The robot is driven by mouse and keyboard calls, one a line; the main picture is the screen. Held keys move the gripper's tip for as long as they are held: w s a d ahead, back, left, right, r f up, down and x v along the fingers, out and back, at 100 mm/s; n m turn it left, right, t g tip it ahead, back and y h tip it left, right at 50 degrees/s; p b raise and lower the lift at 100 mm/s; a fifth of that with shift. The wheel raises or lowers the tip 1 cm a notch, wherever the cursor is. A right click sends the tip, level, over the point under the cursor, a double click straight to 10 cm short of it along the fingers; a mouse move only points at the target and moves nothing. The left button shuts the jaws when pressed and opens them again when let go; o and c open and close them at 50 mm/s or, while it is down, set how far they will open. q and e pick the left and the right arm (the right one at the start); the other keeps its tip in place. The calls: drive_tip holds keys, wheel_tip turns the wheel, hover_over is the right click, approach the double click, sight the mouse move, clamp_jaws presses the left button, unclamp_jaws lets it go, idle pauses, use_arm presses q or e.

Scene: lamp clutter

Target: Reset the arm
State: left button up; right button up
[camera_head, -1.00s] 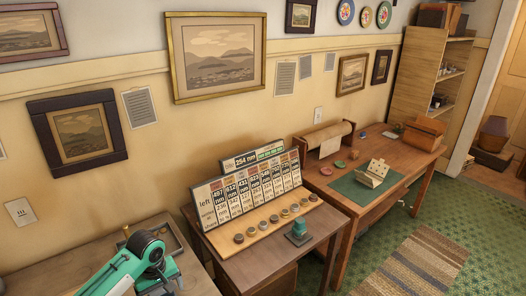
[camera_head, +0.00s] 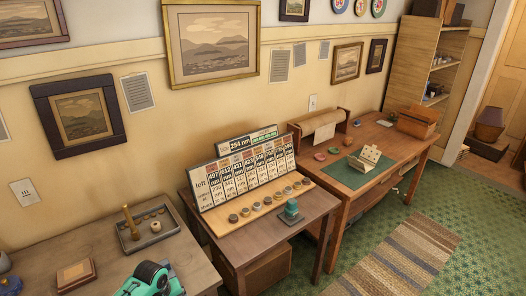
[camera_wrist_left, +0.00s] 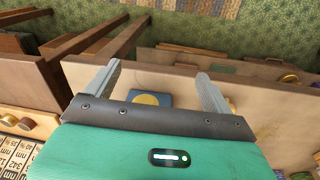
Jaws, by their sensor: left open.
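My left arm (camera_head: 150,281) shows only as a teal and black part at the bottom edge of the head view; its fingertips are out of that view. In the left wrist view my left gripper (camera_wrist_left: 155,82) has its two grey fingers spread wide apart. No held object shows between them. A blue square with a yellow round top (camera_wrist_left: 148,99) appears beyond the fingers, partly hidden by the gripper body. My right gripper is in neither view.
A numbered board (camera_head: 245,174) with several round knobs stands on the middle table, beside a teal block (camera_head: 291,208). A tray with a brass post (camera_head: 127,222) and a small box (camera_head: 76,275) are on the left table. A desk with a green mat (camera_head: 348,177) stands right.

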use_arm(q)
drive_tip(key=s+a+f+m+b, duration=0.1)
drive_tip(key=s+f, duration=0.6)
drive_tip(key=f, duration=0.5)
drive_tip(key=s+a+f+m+b, duration=0.1)
drive_tip(key=s+f+m, duration=0.1)
drive_tip(key=s+f, duration=0.8)
drive_tip(key=s+d+f+m, duration=0.1)
drive_tip(key=s+f+m, duration=0.1)
drive_tip(key=s+f, duration=0.4)
drive_tip(key=s+d+f+m+b, duration=0.1)
drive_tip(key=s+f, duration=0.5)
drive_tip(key=s, duration=0.8)
drive_tip(key=s+d+f+m, duration=0.3)
drive_tip(key=s+f, duration=0.3)
drive_tip(key=s, duration=0.4)
drive_tip(key=shift+s+f+y, duration=0.3)
drive_tip(key=shift+s+f, duration=0.05)
drive_tip(key=shift+f, duration=0.05)
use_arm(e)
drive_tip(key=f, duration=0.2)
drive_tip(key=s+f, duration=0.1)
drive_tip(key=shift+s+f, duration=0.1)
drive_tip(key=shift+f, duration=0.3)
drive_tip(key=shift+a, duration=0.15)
